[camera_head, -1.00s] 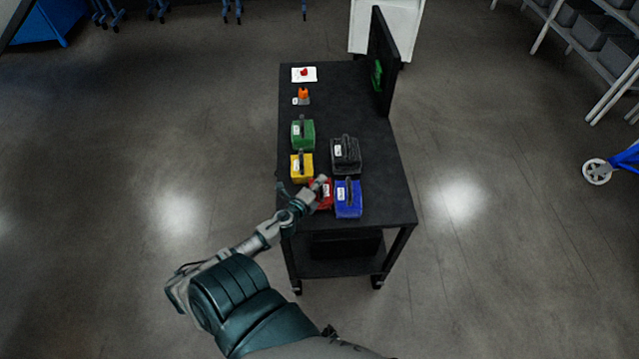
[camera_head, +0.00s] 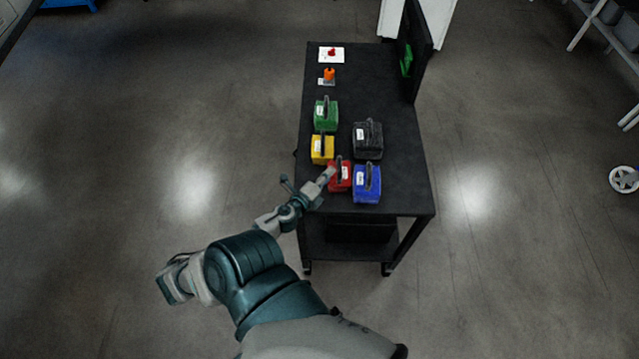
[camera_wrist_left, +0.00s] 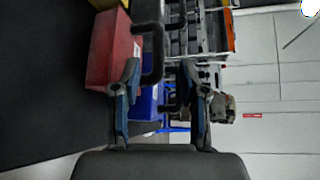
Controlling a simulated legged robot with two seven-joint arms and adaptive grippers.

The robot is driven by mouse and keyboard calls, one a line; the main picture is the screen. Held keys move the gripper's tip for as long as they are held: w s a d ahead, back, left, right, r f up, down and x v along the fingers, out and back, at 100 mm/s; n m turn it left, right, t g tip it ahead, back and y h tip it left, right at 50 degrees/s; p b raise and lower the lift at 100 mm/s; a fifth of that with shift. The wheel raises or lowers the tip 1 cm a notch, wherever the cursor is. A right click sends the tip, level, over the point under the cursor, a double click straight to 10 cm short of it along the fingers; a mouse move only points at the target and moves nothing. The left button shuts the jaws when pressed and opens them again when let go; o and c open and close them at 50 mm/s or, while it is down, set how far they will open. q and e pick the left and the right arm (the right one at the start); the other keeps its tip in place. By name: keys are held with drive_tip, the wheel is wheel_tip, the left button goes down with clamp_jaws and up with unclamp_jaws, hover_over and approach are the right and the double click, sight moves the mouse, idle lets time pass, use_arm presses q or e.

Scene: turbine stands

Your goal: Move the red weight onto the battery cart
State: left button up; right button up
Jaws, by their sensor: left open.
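The red weight (camera_head: 341,178) stands on the black cart top (camera_head: 400,190) near its front left edge, between the yellow and blue weights. In the left wrist view the red weight (camera_wrist_left: 110,50) shows at the upper left, with its black handle (camera_wrist_left: 152,50) reaching between my fingers. My left gripper (camera_head: 328,177) is at the red weight's left side. Its two fingers (camera_wrist_left: 160,90) are open, one on each side of the handle's lower end in the picture; I cannot tell whether they touch it. My right gripper is out of view. I cannot tell which cart is the battery cart.
A yellow weight (camera_head: 322,149), blue weight (camera_head: 367,184), black weight (camera_head: 368,140) and green weight (camera_head: 326,114) stand close by. An orange item (camera_head: 329,75) and a black upright screen (camera_head: 414,50) are farther back. The floor left of the cart is clear.

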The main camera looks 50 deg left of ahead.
use_arm(q)
drive_tip(key=v, duration=0.5)
drive_tip(key=shift+a, duration=0.1)
idle(0.4)
